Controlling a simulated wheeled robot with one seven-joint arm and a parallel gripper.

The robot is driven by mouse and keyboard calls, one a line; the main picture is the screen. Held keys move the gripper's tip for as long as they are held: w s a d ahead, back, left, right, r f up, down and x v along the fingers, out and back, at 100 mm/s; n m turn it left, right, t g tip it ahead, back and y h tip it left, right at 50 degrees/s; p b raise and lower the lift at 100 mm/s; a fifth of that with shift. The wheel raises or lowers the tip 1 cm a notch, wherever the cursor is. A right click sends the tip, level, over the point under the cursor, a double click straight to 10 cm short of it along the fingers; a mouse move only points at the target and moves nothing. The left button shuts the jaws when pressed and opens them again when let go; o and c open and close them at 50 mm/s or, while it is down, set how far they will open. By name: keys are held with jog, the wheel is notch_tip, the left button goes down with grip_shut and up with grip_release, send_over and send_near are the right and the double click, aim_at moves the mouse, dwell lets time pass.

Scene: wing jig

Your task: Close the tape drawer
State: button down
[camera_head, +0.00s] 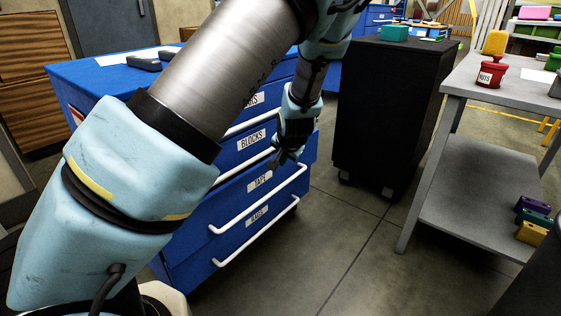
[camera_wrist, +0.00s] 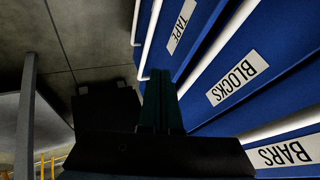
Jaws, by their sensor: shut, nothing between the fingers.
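The tape drawer (camera_head: 288,183) is in the blue cabinet, below the BLOCKS drawer (camera_head: 232,158), with a white label and a white bar handle. It seems to stand out a little from the drawer above, but I cannot tell how far. Its TAPE label (camera_wrist: 181,27) also shows in the wrist view. My gripper (camera_head: 277,164) is shut and empty, pointing down near the upper part of the tape drawer's front. In the wrist view, the closed fingers (camera_wrist: 159,75) end close to the tape drawer; I cannot tell whether they touch it.
A lower drawer (camera_head: 240,237) has its own handle. The black cabinet (camera_head: 385,110) stands to the right, across a strip of clear floor (camera_head: 345,215). A grey workbench (camera_head: 470,185) with a red pot (camera_head: 490,74) is farther right. My arm hides part of the blue cabinet.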

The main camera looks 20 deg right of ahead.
jog(key=s+a+f+g+y+p, duration=0.25)
jog(key=s+f+y, duration=0.25)
jog(key=s+f, duration=0.75)
jog(key=m+t+y+p, duration=0.15)
jog(key=t+y, duration=0.35)
jog(key=t, duration=0.6)
send_near(218, 195)
jog(key=x, duration=0.6)
jog(key=shift+w+a, duration=0.2)
jog(key=shift+w, duration=0.1)
jog(key=shift+w+a+r, duration=0.1)
jog(key=shift+w, duration=0.05)
